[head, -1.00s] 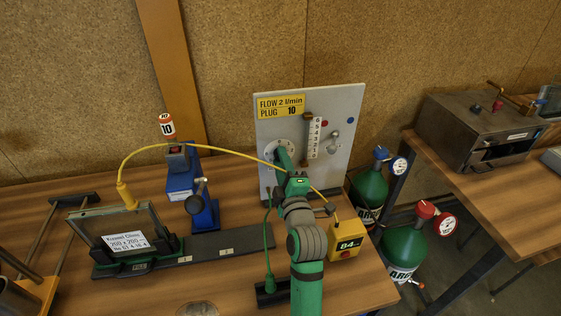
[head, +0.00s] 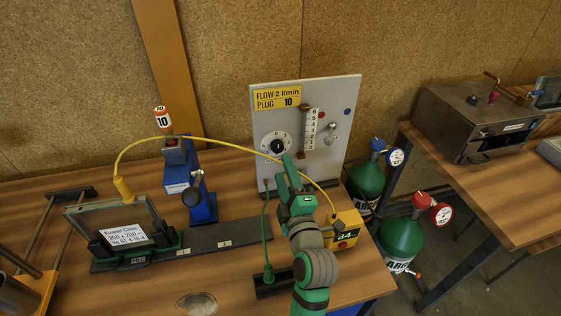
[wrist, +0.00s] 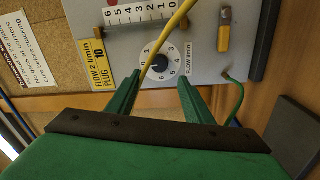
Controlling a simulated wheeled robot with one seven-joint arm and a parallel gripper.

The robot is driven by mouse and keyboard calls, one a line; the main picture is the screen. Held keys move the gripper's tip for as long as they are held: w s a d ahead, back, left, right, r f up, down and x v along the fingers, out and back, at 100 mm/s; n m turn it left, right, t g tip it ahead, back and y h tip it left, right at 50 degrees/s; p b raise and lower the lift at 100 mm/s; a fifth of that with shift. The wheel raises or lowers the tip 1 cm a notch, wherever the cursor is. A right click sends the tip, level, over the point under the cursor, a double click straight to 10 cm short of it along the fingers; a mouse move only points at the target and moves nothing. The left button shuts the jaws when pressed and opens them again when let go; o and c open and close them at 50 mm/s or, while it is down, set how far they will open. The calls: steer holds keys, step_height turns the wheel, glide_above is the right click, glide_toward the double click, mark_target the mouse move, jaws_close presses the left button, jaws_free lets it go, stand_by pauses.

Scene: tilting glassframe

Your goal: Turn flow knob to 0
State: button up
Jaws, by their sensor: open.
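The flow knob (head: 278,146) is a small black knob on a white numbered dial, low on the left of the grey upright panel (head: 345,95). In the wrist view the knob (wrist: 160,63) shows between and just beyond my fingertips; its pointer is too small to read surely. My gripper (head: 290,168) is open and empty, in front of and slightly below the dial. In the wrist view the two green fingers of my gripper (wrist: 158,80) are spread apart, not visibly touching the knob. A yellow label (head: 277,98) reads FLOW 2 l/min, PLUG 10.
A yellow cable (head: 225,143) arches from the glass frame (head: 118,228) past the dial to a yellow box (head: 345,228). A vertical scale (head: 310,130) and a valve lever (head: 330,128) sit right of the dial. Green cylinders (head: 400,240) stand at right.

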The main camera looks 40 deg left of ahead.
steer(key=shift+v, duration=1.65)
